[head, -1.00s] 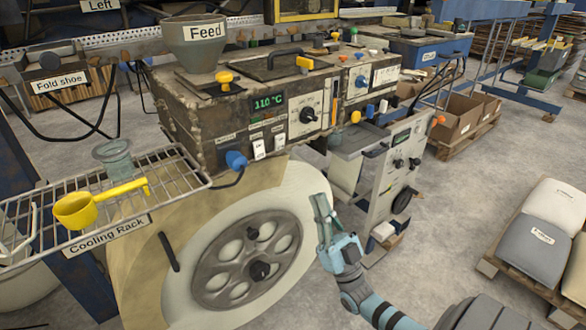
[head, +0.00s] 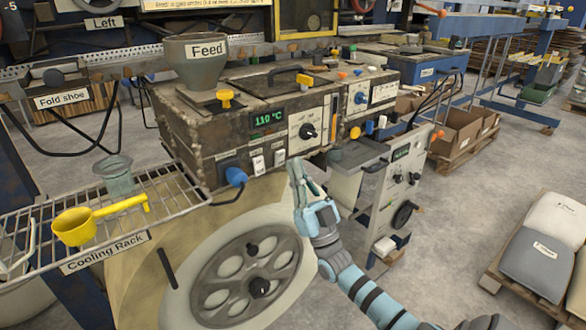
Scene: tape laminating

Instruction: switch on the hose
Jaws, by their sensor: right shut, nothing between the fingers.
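The worn machine box (head: 232,137) carries a front panel with a green "110 °C" display (head: 268,117). Below the display are two white rocker switches, a left one (head: 258,165) and a right one (head: 279,157). Their small labels are too small to read, so I cannot tell which one is for the hose, nor their on or off state. My right gripper (head: 298,172) is shut and empty, fingers pointing up. In the picture its tips are just right of the right switch, below the black dial (head: 308,131); contact cannot be told. My left gripper is not in view.
A blue connector (head: 235,176) with a black cable sticks out left of the switches. A large spoked wheel (head: 222,277) stands below. A cooling rack (head: 165,205) with a yellow ladle (head: 75,226) is at left. A cabinet (head: 385,190) stands right of my gripper.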

